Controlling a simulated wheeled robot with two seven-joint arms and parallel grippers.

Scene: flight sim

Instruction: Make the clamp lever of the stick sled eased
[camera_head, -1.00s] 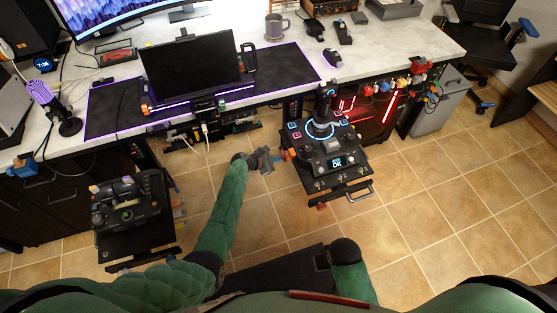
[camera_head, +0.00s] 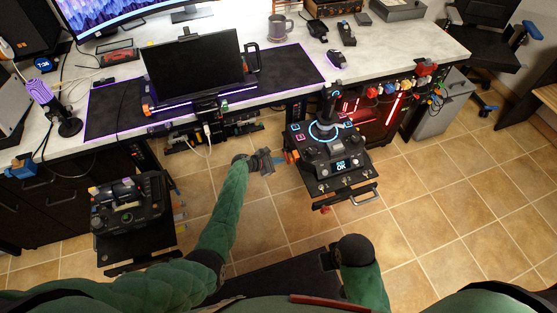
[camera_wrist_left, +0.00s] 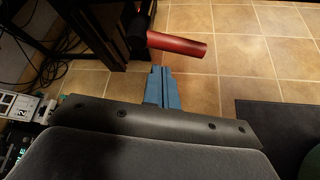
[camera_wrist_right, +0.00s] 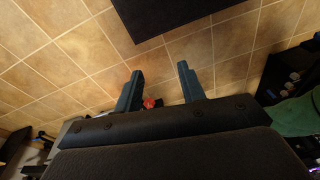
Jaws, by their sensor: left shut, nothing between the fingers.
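The stick sled (camera_head: 340,182) stands right of centre in the head view, carrying a joystick (camera_head: 330,105) and a panel with a lit "OK" screen. A red lever handle (camera_wrist_left: 178,44) shows large in the left wrist view, sticking out from a dark mount; I take it for the clamp lever. In the head view an orange-red piece (camera_head: 290,156) shows at the sled's left side. My left gripper (camera_head: 280,160) is beside it, fingers shut and empty; in the left wrist view its blue fingers (camera_wrist_left: 161,70) are just below the handle, apparently apart from it. My right gripper (camera_wrist_right: 160,70) is open and empty.
The desk (camera_head: 285,31) spans the back, with a dark monitor (camera_head: 193,68). Another sled (camera_head: 135,245) with controls stands at the left.

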